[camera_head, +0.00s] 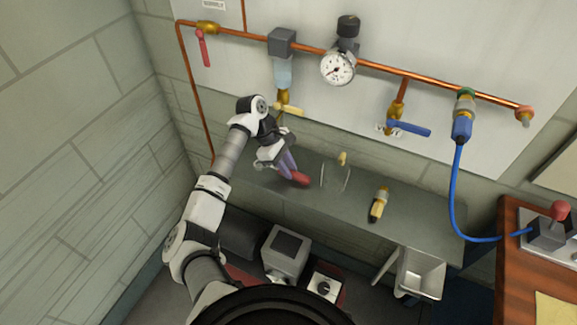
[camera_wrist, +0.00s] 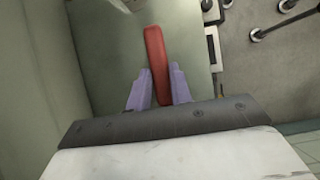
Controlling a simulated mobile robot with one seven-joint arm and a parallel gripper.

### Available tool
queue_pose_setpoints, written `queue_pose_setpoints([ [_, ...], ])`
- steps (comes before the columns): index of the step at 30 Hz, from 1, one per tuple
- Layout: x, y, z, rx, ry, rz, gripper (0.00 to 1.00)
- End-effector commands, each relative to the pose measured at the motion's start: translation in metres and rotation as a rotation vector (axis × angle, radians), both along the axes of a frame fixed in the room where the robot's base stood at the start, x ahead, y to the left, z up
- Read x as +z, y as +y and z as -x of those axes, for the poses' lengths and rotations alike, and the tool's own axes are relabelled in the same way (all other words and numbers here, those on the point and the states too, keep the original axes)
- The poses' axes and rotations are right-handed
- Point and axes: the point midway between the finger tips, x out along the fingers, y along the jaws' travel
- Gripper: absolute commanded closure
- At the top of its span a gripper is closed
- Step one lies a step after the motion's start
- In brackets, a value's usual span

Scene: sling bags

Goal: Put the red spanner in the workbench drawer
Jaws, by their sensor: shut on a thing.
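The red spanner shows as a red bar (camera_wrist: 155,50) between the two purple fingers of my gripper (camera_wrist: 158,88) in the wrist view. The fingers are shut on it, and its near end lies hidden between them. In the head view the red end (camera_head: 300,179) sticks out past my gripper (camera_head: 289,166), over the left part of the grey workbench top (camera_head: 345,210). I cannot tell how far above the top it is. A light grey open box (camera_head: 421,276) juts out below the bench's front edge at the right; it may be the drawer, and it looks empty.
A yellow-and-black tool (camera_head: 379,204) and thin wire loops (camera_head: 336,177) are on the bench. Copper pipes with a gauge (camera_head: 337,68) run along the wall behind. A grey box-shaped device (camera_head: 285,252) stands below the bench front. A wooden desk (camera_head: 520,265) is at right.

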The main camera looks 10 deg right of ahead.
Motion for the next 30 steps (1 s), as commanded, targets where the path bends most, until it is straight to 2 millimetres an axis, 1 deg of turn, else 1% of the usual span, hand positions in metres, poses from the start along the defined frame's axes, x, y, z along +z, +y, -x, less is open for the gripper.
queue_pose_setpoints([
  [1,-0.002,0.0,0.0,0.0,0.0,0.0,0.78],
  [6,-0.001,0.0,0.0,0.0,0.0,0.0,0.57],
  [14,0.0,0.0,0.0,0.0,0.0,0.0,0.57],
  [19,0.005,0.003,-0.002,0.001,-0.003,-0.002,0.57],
  [23,0.022,0.012,-0.009,0.001,-0.006,-0.003,0.57],
  [30,0.066,0.032,-0.023,0.001,-0.006,-0.004,0.57],
])
